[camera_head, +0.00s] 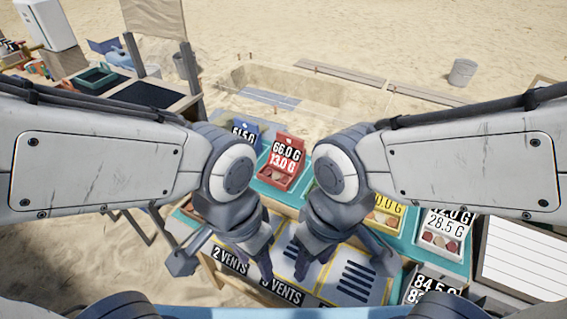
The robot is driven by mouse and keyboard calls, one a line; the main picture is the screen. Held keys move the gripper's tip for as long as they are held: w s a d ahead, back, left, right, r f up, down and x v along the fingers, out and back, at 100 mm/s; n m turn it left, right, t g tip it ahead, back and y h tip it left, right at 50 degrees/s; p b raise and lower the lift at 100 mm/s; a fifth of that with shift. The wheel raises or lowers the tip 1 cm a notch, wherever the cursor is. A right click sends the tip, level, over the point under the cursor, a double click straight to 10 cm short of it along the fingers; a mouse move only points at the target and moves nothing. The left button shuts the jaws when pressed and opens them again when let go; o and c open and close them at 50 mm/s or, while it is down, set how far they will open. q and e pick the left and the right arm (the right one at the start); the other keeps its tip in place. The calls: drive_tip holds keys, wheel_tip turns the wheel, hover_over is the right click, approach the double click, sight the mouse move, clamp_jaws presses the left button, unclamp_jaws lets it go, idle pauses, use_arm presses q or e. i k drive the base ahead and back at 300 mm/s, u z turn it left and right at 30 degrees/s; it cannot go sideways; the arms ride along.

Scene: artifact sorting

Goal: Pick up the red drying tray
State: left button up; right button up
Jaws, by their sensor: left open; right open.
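A red tray (277,178) with labels reading 66.0 G and 13.0 G stands on the teal-topped table, near the middle of the head view. Small pieces lie in its front part. My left gripper (224,264) is open and empty, on the near side of the red tray and to its left. My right gripper (344,264) is open, nearer than the red tray and to its right. Neither gripper touches the red tray. My two forearms hide parts of the table.
A blue tray (244,132) stands left of the red one. A yellow tray (388,218) and a white tray (441,240) stand to the right. Vent-labelled panels (355,278) lie in front, below my grippers. A whiteboard (525,255) is at the right.

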sight(286, 161)
drive_tip(key=u, duration=0.5)
drive_tip(key=k, duration=1.2)
drive_tip(key=u, duration=1.15)
drive_tip(key=i, duration=1.9)
drive_tip(key=z, duration=1.35)
drive_tip(key=i, duration=0.65)
drive_tip(key=z, duration=0.7)
